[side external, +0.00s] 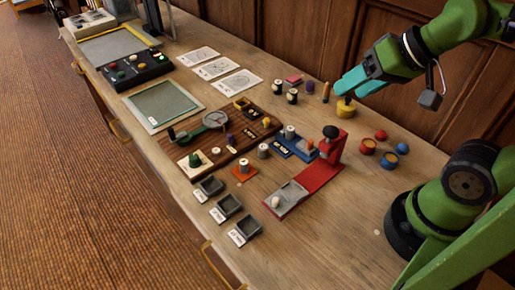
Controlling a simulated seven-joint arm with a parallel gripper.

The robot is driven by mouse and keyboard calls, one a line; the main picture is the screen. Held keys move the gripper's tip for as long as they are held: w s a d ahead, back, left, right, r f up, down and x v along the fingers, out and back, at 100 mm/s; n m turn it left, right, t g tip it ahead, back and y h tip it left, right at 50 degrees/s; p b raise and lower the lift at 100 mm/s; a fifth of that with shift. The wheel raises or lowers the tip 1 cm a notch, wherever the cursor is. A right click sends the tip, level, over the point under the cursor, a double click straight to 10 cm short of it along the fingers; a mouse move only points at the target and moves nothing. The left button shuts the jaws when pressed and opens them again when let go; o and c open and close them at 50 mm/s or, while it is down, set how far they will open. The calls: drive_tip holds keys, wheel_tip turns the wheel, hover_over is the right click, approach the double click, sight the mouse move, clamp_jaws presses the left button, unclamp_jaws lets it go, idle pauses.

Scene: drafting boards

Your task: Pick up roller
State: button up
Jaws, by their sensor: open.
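My gripper (350,84) has teal fingers and is open at the back right of the table. It points down and left, just above a round yellow piece (345,108) with a dark upright stem. Whether the fingers touch the stem is too small to tell. I cannot tell for sure which object is the roller. A small brown upright piece (325,92) stands just left of the yellow piece. A dark green tool with a round end (213,118) lies on the brown board (232,144), well to the left of my gripper.
A red press-like stand (328,155) with a black knob stands at mid-table. Small red and blue round pots (368,146) sit right of it. Dark trays (228,205) line the front edge. White sheets (215,68) lie further back. Bare wood is at the front right.

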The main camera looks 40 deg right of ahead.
drive_tip(key=n+g, duration=0.3)
drive_tip(key=n, duration=0.6)
hover_over(291, 128)
drive_tip(key=s, duration=0.2)
wheel_tip(291, 128, down, 16)
drive_tip(key=f, duration=0.1)
drive_tip(key=shift+d+x, duration=0.2)
drive_tip(key=shift+x, duration=0.65)
drive_tip(key=shift+d+x, duration=0.2)
drive_tip(key=shift+x, duration=0.6)
drive_tip(key=shift+d+x, duration=0.2)
drive_tip(key=shift+x, duration=0.65)
drive_tip(key=shift+s+f, duration=0.1)
clamp_jaws()
